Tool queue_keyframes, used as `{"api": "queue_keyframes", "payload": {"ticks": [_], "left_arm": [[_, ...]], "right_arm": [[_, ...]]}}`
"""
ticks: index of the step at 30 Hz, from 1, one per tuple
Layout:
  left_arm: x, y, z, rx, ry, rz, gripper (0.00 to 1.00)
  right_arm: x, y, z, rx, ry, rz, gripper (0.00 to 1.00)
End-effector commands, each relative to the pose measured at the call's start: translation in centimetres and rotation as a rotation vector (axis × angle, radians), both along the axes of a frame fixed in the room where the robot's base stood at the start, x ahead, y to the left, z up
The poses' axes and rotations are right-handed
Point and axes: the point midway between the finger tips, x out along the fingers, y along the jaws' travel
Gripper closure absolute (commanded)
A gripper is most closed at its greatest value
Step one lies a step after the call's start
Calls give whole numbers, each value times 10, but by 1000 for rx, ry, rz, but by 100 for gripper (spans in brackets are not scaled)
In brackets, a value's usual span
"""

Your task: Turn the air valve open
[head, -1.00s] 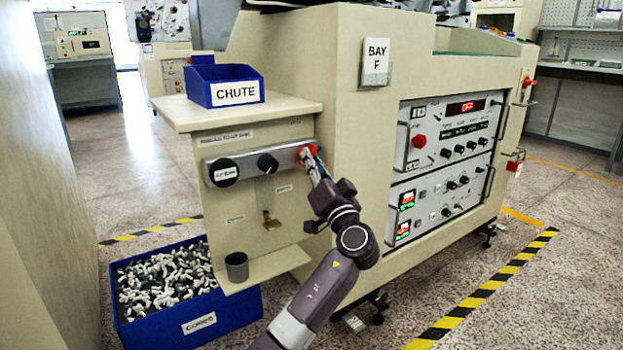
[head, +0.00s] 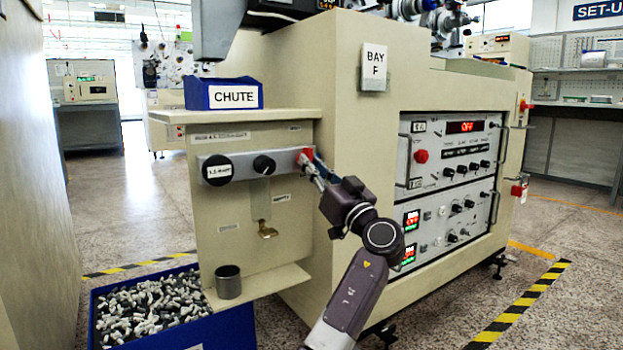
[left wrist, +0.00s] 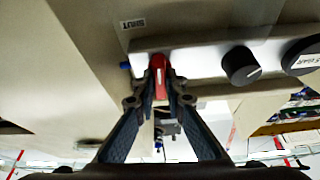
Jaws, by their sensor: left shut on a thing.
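The air valve's red handle (head: 306,155) is at the right end of the grey metal bar (head: 238,165) on the cream panel below the chute. My left gripper (head: 312,168) reaches up to it from the lower right. In the left wrist view the two fingertips (left wrist: 160,88) are shut on the red handle (left wrist: 158,72), one on each side. The fingers hide part of the handle in the head view. A small label, seemingly "SHUT" (left wrist: 133,23), is on the panel near the handle. My right gripper is not in view.
Two black knobs sit on the same bar, the middle one (head: 264,164) nearest the valve. A metal cup (head: 228,281) stands on the ledge below. A blue bin of small parts (head: 225,330) is on the floor. An instrument rack (head: 455,165) is to the right.

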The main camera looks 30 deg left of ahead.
Motion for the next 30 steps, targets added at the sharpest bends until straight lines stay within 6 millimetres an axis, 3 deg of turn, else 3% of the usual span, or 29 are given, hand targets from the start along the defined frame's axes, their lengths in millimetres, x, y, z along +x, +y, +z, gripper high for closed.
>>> {"api": "queue_keyframes", "payload": {"ticks": [7,22,23,27,30], "left_arm": [[1,2,-1,-29,-68,2,100],[1,2,1,-38,-86,0,100],[1,2,1,-38,-86,0,88],[1,2,0,-37,-85,0,73],[1,2,0,-37,-85,1,72]], "right_arm": [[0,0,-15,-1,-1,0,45],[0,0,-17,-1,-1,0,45],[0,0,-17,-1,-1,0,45],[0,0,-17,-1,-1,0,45],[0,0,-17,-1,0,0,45]]}}
